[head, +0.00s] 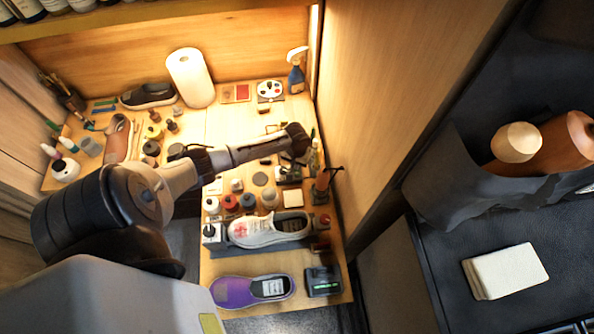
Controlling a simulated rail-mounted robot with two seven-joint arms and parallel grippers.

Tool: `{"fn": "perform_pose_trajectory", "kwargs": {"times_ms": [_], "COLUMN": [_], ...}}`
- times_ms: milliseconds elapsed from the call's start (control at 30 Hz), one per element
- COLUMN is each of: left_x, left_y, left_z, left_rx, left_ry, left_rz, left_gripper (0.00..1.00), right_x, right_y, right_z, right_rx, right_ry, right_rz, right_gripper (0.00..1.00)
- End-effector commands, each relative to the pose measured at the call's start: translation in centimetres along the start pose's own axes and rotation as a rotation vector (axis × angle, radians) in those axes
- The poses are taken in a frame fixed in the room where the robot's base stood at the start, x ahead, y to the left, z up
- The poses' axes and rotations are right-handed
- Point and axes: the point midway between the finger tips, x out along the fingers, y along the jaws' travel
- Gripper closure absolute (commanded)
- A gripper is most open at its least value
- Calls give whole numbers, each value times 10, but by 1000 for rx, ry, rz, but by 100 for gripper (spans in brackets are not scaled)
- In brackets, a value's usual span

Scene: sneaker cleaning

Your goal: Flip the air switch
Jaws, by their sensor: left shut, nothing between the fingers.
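My left arm reaches in from the left across the workbench. Its gripper (299,148) is shut and empty at the right side of the bench, above small items. A small dark-and-white device (288,174) sits just below the gripper in the picture; I cannot tell whether they touch. A black box with a green strip (323,282) stands at the front right corner of the bench, apart from the gripper. I cannot tell for certain which of these, if either, is the air switch. My right gripper is not in view.
Several jars stand near a white sneaker (268,230) on a raised stand. A purple shoe (252,291) lies in front. A paper towel roll (190,77) and a blue spray bottle (296,76) stand at the back. A wooden wall (400,100) closes the right side.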

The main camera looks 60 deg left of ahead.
Motion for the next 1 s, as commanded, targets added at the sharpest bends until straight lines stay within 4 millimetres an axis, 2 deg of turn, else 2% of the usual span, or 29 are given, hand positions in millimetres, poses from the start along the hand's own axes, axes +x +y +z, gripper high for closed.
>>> {"fn": "perform_pose_trajectory", "kwargs": {"times_ms": [700,1000], "left_x": [10,2], "left_y": [0,0], "left_z": [0,0], "left_rx": [0,0], "left_ry": [-1,0], "left_rz": [0,0], "left_gripper": [100,100], "right_x": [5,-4], "right_y": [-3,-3], "right_z": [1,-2], "right_rx": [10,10], "right_ry": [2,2], "right_rz": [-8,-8], "right_gripper": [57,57]}}
